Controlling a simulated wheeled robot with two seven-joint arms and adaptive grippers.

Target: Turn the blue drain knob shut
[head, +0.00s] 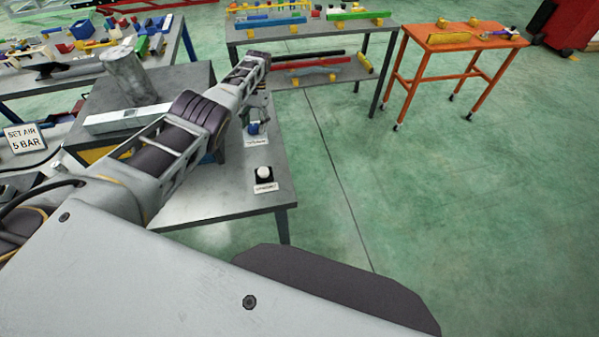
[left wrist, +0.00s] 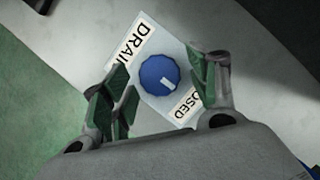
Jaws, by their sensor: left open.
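The blue drain knob (left wrist: 160,75) sits on a pale plate in the left wrist view. A white mark on the knob lies on its lower right side, roughly toward a label reading "OSED" (left wrist: 187,105), its first letters covered. A "DRAIN" label (left wrist: 130,42) is above left of the knob. My left gripper (left wrist: 160,92) is open, with one finger on each side of the knob and gaps visible. In the head view the knob (head: 253,128) is small, just below my left gripper (head: 256,108). My right gripper is not in view.
A white button (head: 263,171) stands on the same grey table (head: 225,190), nearer its front edge. A metal cylinder (head: 130,75) and a "SET AIR 5 BAR" sign (head: 25,138) are at left. An orange table (head: 465,38) stands far right. The green floor at right is clear.

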